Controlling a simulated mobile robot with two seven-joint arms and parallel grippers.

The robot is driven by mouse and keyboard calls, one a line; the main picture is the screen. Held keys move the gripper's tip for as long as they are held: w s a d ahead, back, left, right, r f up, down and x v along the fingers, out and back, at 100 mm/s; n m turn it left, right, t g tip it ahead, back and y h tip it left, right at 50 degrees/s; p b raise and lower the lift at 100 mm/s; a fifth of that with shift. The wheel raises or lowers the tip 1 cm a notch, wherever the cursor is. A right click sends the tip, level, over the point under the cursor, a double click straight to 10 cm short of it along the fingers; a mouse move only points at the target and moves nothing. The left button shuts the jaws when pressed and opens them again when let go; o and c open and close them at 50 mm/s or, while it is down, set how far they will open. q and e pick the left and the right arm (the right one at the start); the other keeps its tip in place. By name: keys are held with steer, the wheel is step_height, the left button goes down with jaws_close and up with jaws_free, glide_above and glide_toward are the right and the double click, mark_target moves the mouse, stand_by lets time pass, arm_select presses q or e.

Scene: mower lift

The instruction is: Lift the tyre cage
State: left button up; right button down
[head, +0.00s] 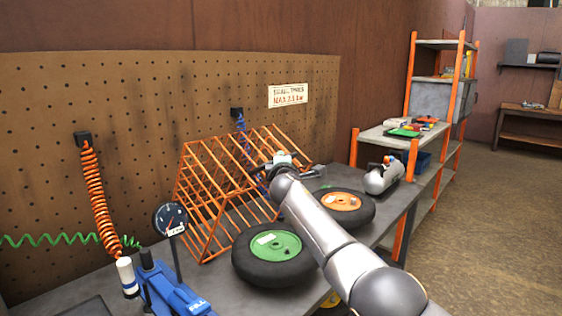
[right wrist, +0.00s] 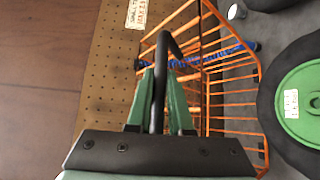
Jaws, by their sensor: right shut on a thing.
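The tyre cage (head: 208,190), a frame of orange bars, stands on the bench in front of the pegboard. It also shows in the right wrist view (right wrist: 222,127). My right gripper (head: 282,162) is at the cage's upper right side in the head view. In the right wrist view my right gripper (right wrist: 160,85) has its green fingers shut on a black bar-shaped handle (right wrist: 172,43) by the cage. How the handle joins the cage is hard to see. Whether the cage's base touches the bench all along is unclear. My left gripper is not in view.
A green-hubbed tyre (head: 274,245) and an orange-hubbed tyre (head: 343,201) lie beside the cage. A pressure gauge (head: 170,219) and a blue pump-like tool (head: 170,290) stand at the front left. A blue coiled hose (right wrist: 213,56) runs by the cage. Shelving (head: 411,130) stands right.

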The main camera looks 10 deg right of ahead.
steer(key=c, duration=0.8)
jaws_free()
steer(key=shift+c, duration=0.2)
steer(key=shift+a, duration=0.1)
steer(key=shift+s+a+p, duration=0.45)
steer(key=shift+s+p, duration=0.05)
steer(key=s, duration=1.1)
steer(key=shift+s+a+r, duration=0.2)
steer(key=shift+r, duration=0.05)
